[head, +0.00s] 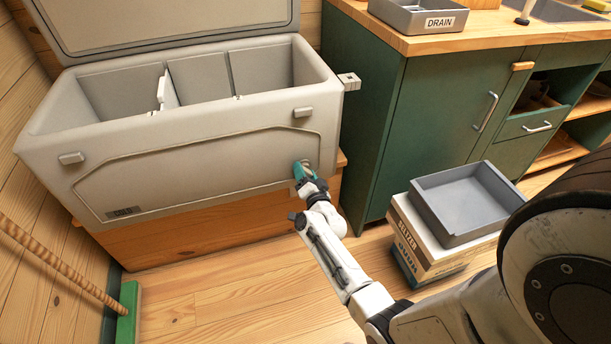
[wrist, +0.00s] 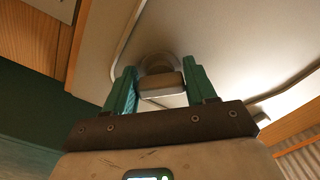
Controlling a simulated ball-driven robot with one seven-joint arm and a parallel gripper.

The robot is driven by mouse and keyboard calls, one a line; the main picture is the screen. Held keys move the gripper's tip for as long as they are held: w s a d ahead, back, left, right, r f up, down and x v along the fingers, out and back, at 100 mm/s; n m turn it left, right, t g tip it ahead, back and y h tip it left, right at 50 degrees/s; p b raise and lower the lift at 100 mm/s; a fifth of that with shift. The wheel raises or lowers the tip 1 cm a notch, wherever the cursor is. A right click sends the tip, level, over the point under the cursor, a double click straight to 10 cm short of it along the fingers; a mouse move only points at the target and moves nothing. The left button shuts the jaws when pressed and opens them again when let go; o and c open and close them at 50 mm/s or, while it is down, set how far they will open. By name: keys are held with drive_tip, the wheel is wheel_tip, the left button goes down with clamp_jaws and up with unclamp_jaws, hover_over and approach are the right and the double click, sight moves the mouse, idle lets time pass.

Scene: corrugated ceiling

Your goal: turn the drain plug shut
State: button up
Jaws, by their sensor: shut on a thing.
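The drain plug (wrist: 160,84) is a grey knob with a flat bar grip, low on the right of the cooler's front face. It shows in the wrist view; in the head view my gripper hides most of it. My gripper (head: 303,171) reaches the cooler front there. In the wrist view my gripper (wrist: 158,88) has its green fingers on both sides of the plug's bar, shut on it. The bar lies roughly level across the wrist picture. The cooler (head: 200,155) is a large pale chest with its lid up, set on a wooden base.
The cooler's inside holds upright dividers (head: 201,80). A green cabinet (head: 430,110) stands right of it, with a tray marked DRAIN (head: 420,14) on top. A grey tray (head: 466,203) sits on a box (head: 412,240) on the floor. A broom (head: 129,310) is at lower left.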

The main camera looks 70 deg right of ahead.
drive_tip(key=m, duration=0.4)
drive_tip(key=shift+m+b, duration=0.3)
drive_tip(key=shift+b, duration=0.1)
drive_tip(key=shift+r+m, duration=0.1)
drive_tip(key=shift+m, duration=1.9)
drive_tip(key=o, duration=1)
drive_tip(key=shift+c, duration=0.2)
drive_tip(key=shift+a, duration=0.15)
drive_tip(key=p+v, duration=0.2)
drive_tip(key=v, duration=0.8)
drive_tip(key=shift+s+a+p, duration=0.15)
drive_tip(key=shift+s+p, duration=0.15)
